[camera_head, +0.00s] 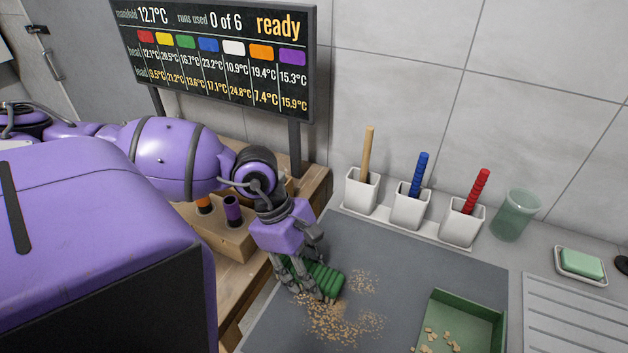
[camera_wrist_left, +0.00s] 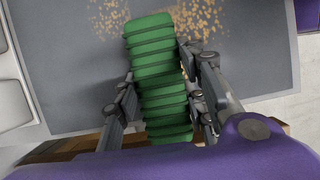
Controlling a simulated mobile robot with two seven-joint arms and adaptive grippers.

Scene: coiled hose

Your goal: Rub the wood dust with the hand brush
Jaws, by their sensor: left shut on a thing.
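The hand brush shows as a ribbed green handle (camera_head: 321,278) low over the grey mat. My left gripper (camera_head: 312,284) is shut on it. The left wrist view shows the green handle (camera_wrist_left: 158,80) between the two fingers of my left gripper (camera_wrist_left: 168,100). The brush's bristles are hidden. The wood dust (camera_head: 335,318) lies in tan crumbs on the mat, just below and right of the brush; it also shows in the left wrist view (camera_wrist_left: 205,18) near the handle's end. I cannot tell whether the brush touches the dust. My right gripper is not in view.
A green dustpan-like tray (camera_head: 462,312) with a few wood chips sits on the mat's right. A wooden block (camera_head: 225,235) is left of my gripper.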

